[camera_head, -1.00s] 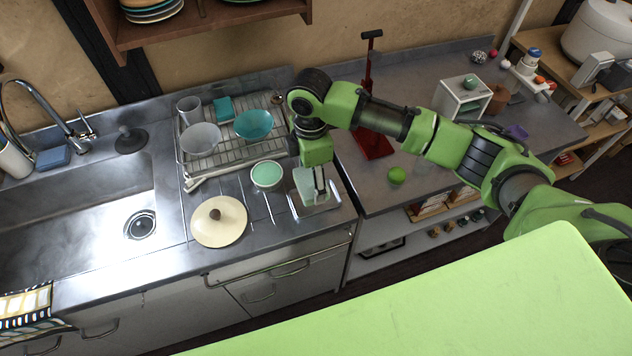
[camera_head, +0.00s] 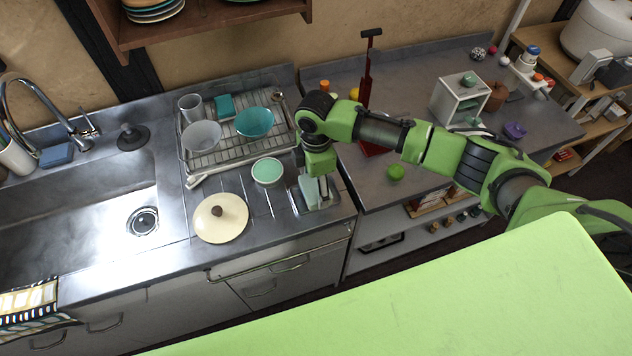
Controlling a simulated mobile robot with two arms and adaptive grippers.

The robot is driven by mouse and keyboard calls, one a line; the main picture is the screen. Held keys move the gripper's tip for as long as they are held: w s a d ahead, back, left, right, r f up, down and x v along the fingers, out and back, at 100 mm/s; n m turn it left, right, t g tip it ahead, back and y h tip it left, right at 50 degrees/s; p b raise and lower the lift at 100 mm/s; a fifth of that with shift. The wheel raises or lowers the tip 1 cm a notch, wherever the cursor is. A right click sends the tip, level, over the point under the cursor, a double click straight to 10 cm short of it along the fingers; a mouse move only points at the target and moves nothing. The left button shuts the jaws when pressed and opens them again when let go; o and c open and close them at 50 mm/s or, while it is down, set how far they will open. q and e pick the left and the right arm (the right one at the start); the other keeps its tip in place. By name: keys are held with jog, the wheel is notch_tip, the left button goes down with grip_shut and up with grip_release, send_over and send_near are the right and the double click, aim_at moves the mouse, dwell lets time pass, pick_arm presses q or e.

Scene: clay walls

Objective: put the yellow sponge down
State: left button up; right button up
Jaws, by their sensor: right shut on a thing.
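My right gripper (camera_head: 316,203) points down over the counter, right of the white-rimmed green bowl. It is shut on a pale greenish block (camera_head: 309,187), partly hidden by the fingers. No clearly yellow sponge shows, and I cannot tell whether this block is it. The block is low over a shallow metal tray (camera_head: 333,199); I cannot tell whether they touch. My left gripper is not in view.
The green bowl (camera_head: 267,171) and a cream lid (camera_head: 221,217) are left of the gripper. A dish rack (camera_head: 207,163) stands behind, the sink (camera_head: 70,215) at left. A green ball (camera_head: 396,172) sits on the right counter. A yellow thing (camera_head: 353,93) is partly hidden behind my arm.

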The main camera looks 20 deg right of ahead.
aim_at(316, 186)
jog(key=shift+f, duration=0.2)
jog(key=o, duration=1)
jog(key=shift+o, duration=0.2)
jog(key=shift+r, duration=0.5)
notch_tip(316, 186, up, 12)
jog(key=b, duration=0.2)
jog(key=shift+r, duration=0.15)
